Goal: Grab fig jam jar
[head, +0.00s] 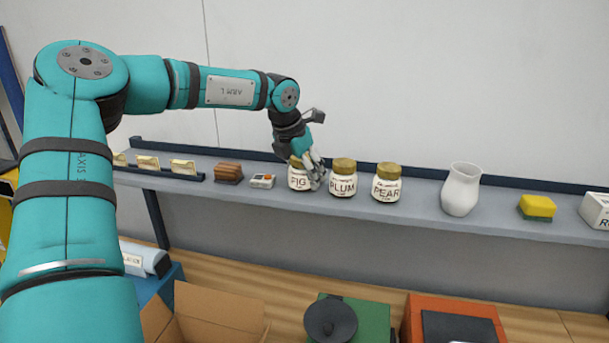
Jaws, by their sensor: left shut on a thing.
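The fingers hide most of the lid. The plum jar (343,178) stands just to the right, close to my fingers. The pear jar (386,182) stands right of the plum jar. Both have gold lids. My right gripper is not in view.
On the shelf, a small white device (262,181) and a brown wooden block (228,173) stand to the left. A white vase (461,189) and a yellow sponge (537,207) stand to the right. Below are an open cardboard box (220,308) and a green box (374,322).

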